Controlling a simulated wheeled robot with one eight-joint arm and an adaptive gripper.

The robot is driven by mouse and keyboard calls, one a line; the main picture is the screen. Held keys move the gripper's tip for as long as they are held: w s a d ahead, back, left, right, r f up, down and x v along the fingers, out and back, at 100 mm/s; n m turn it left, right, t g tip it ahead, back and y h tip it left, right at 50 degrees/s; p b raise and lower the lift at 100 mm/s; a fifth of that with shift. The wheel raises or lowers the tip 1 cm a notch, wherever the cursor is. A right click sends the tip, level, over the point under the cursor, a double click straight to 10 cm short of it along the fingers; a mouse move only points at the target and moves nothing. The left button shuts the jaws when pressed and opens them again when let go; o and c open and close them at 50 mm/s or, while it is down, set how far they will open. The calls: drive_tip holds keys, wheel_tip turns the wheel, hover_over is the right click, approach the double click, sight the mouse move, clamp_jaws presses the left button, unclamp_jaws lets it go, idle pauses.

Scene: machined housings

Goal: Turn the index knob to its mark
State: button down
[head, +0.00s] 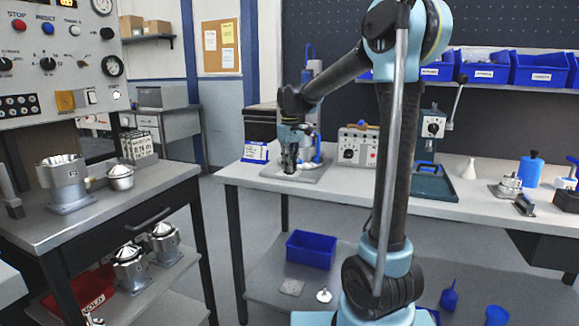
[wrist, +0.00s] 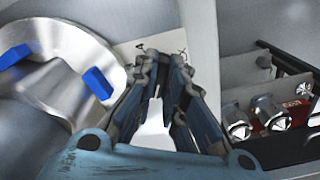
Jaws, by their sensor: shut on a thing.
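In the head view my gripper (head: 289,168) points down at the grey base plate (head: 312,176) of a fixture on the long bench. In the wrist view its two fingers (wrist: 165,62) are close together at a pale plate (wrist: 135,50) with small dark marks on either side of the fingertips. My gripper is shut on the index knob, which the fingers mostly hide. I cannot tell where the knob points relative to its mark. A round metal part (wrist: 75,50) with blue pieces is just left of the fingers.
A white-and-blue box (head: 255,152) stands left of the fixture, and a control box (head: 357,146) stands to its right. A side table (head: 110,205) with metal housings is at left. Its lower shelf, with a red bin (wrist: 280,118), shows in the wrist view.

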drive_tip(key=m, duration=0.5)
drive_tip(key=shift+w, duration=0.1)
drive_tip(key=m, duration=0.4)
drive_tip(key=shift+a+m, duration=0.15)
drive_tip(key=shift+m, duration=0.15)
drive_tip(key=m, duration=0.3)
drive_tip(key=shift+a+m, duration=0.15)
drive_tip(key=shift+m, duration=1.85)
drive_tip(key=c, duration=1.9)
unclamp_jaws()
drive_tip(key=shift+c, duration=0.2)
